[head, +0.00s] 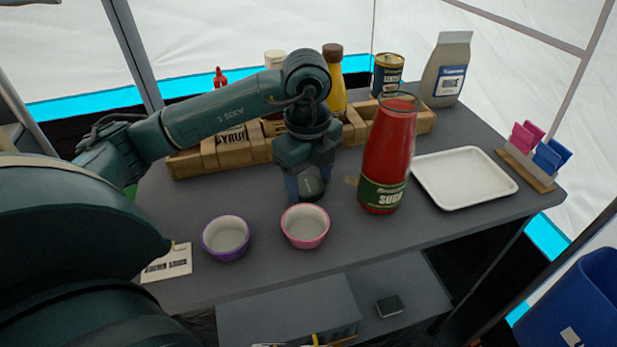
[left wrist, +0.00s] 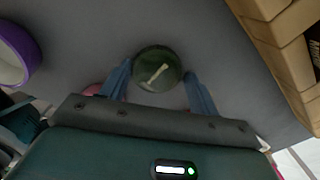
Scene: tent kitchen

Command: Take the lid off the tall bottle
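The tall bottle (head: 388,150) is full of red, has a dark green label and stands upright on the grey table. Its top shows a bare glass rim with no lid on it. My left gripper (head: 308,190) points down to the left of the bottle, apart from it. In the left wrist view a round dark green lid (left wrist: 158,68) with a pale mark sits between the blue fingertips, which touch or nearly touch its sides. The lid also shows dark in the head view (head: 311,184). I cannot tell its height above the table. My right gripper is not in view.
A purple bowl (head: 227,237) and a pink bowl (head: 305,226) stand in front of my left gripper. A white tray (head: 464,179) lies right of the bottle. A wooden crate (head: 195,163) with condiments runs behind. A paper bag (head: 447,70) and clip stand (head: 526,172) are at the right.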

